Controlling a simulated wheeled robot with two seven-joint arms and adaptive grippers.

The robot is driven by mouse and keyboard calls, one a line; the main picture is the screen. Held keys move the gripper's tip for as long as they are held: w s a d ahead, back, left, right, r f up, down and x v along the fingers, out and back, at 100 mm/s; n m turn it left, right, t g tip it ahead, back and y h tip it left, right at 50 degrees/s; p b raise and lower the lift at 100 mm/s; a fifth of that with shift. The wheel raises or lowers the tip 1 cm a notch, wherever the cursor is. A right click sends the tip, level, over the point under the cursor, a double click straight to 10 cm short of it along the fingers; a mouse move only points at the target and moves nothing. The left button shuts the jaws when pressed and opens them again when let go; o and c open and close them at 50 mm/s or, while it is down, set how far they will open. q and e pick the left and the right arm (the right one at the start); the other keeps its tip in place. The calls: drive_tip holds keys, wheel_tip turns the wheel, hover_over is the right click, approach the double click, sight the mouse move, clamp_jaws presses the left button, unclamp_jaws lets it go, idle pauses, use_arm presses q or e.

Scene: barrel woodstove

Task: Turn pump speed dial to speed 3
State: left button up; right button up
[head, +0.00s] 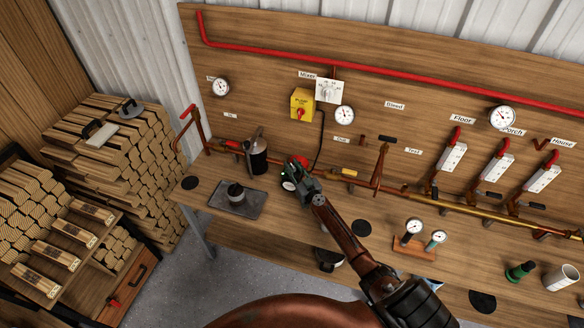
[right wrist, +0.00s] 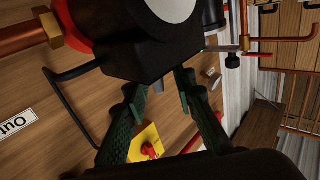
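The pump (head: 290,186) sits on the copper pipe above the bench, mostly hidden behind my right gripper in the head view. In the right wrist view its black housing (right wrist: 150,50), with a pale round face (right wrist: 172,8) and a red body behind, fills the top. No speed marks are readable. My right gripper (head: 298,182) is at the pump. In the right wrist view its green fingers (right wrist: 162,84) are apart, with the tips at the housing's lower edge; I cannot tell whether they touch it. My left gripper is not in view.
A yellow switch box (head: 302,104) with a red knob is on the wooden panel above the pump, beside a gauge (head: 344,115). A dark canister (head: 257,156) stands left of the pump. A black tray (head: 238,204) and a gauge stand (head: 404,249) are on the bench.

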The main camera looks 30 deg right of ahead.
drive_tip(key=shift+c, duration=0.6)
clamp_jaws()
